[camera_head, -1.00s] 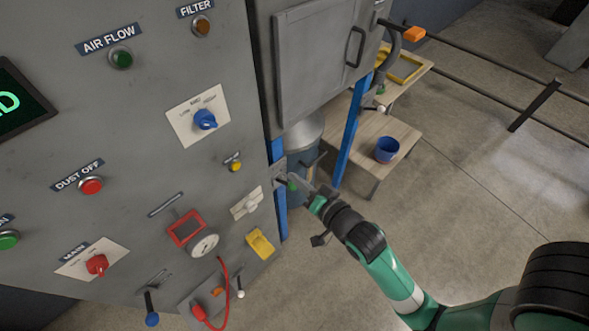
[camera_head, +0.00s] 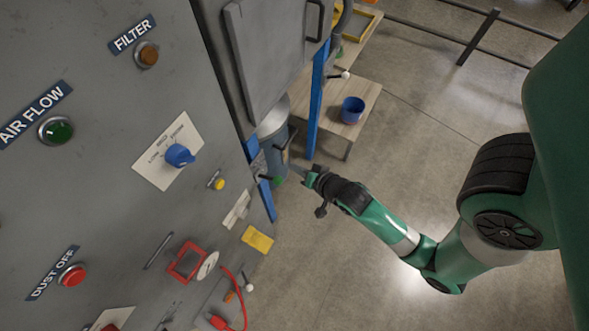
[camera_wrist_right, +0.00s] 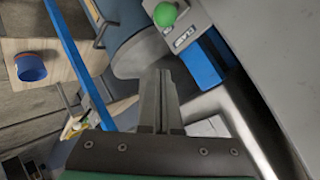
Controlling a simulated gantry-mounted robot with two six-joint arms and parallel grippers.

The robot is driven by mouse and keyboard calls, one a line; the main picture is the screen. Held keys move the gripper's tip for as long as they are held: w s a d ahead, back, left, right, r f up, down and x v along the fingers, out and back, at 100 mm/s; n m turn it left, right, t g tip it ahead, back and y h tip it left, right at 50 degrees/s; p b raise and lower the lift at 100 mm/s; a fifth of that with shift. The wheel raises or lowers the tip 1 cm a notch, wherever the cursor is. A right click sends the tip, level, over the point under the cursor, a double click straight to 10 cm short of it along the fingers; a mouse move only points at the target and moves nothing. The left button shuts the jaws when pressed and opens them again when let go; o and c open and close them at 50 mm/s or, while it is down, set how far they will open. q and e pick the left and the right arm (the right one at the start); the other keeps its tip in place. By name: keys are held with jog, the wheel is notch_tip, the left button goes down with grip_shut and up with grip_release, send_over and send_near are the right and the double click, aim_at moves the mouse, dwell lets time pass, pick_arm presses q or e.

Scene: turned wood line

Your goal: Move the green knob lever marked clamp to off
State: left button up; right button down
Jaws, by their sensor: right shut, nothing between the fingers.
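The green knob (camera_head: 277,181) of the clamp lever sits low on the right side of the grey cabinet, by a blue upright. In the right wrist view the round green knob (camera_wrist_right: 165,14) is at the top edge, next to a small grey label plate (camera_wrist_right: 186,38) whose lettering reads as clamp. My right gripper (camera_head: 297,172) is just right of the knob in the head view. In the wrist view its fingers (camera_wrist_right: 160,76) are together and empty, pointing toward the knob with a visible gap. The lever's stem is mostly hidden. My left gripper is out of view.
The cabinet front carries a blue selector knob (camera_head: 179,155), a yellow button (camera_head: 218,184) and a red-framed box (camera_head: 187,262). A grey cylinder stands behind the lever. A wooden bench (camera_head: 331,127) holds a blue cup (camera_head: 352,110). Open floor lies right of my right arm.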

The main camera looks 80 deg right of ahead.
aim_at(270, 178)
jog(key=w+f+b, duration=0.3)
jog(key=w+f, duration=0.1)
jog(key=f, duration=0.1)
jog(key=shift+w+f, duration=0.3)
jog(key=shift+f, duration=0.1)
jog(key=shift+f, duration=0.1)
